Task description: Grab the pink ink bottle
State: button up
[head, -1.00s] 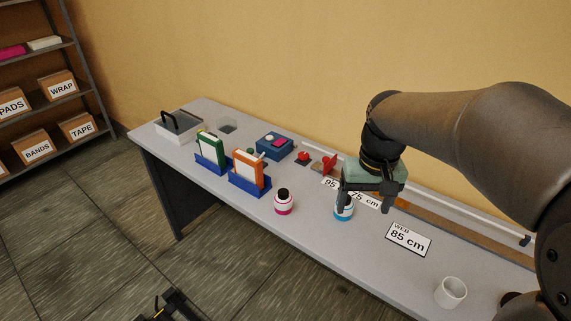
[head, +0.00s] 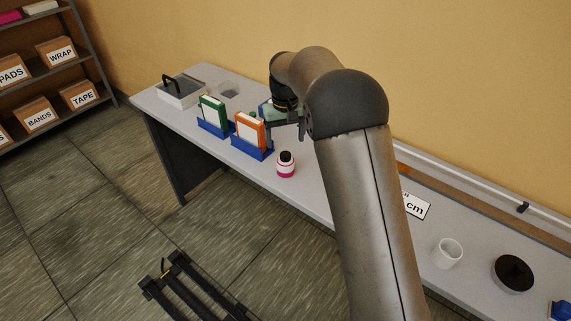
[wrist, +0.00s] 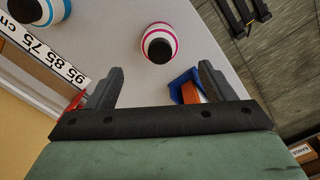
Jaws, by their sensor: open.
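The pink ink bottle (head: 286,166), white with pink bands and a black cap, stands upright on the grey table. It also shows in the wrist view (wrist: 159,44), beyond my fingertips and between their lines. My gripper (wrist: 158,80) is open and empty, with its two dark fingers apart. In the head view my gripper (head: 285,128) is above the table, behind the bottle, near the orange binder; my arm partly hides that area. A blue-banded bottle (wrist: 38,10) shows at the top left of the wrist view; my arm hides it in the head view.
A green binder (head: 212,112) and an orange binder (head: 250,131) stand in blue holders left of the bottle. A white cup (head: 447,253) and a black round object (head: 513,273) are at the right. The table around the pink bottle is clear.

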aim_at(286, 154)
notch_tip(286, 154, down, 9)
jog(key=shift+s+r+p, duration=0.1)
jog(key=shift+r+p, duration=0.1)
jog(key=shift+p, duration=0.45)
jog(key=c, duration=1.2)
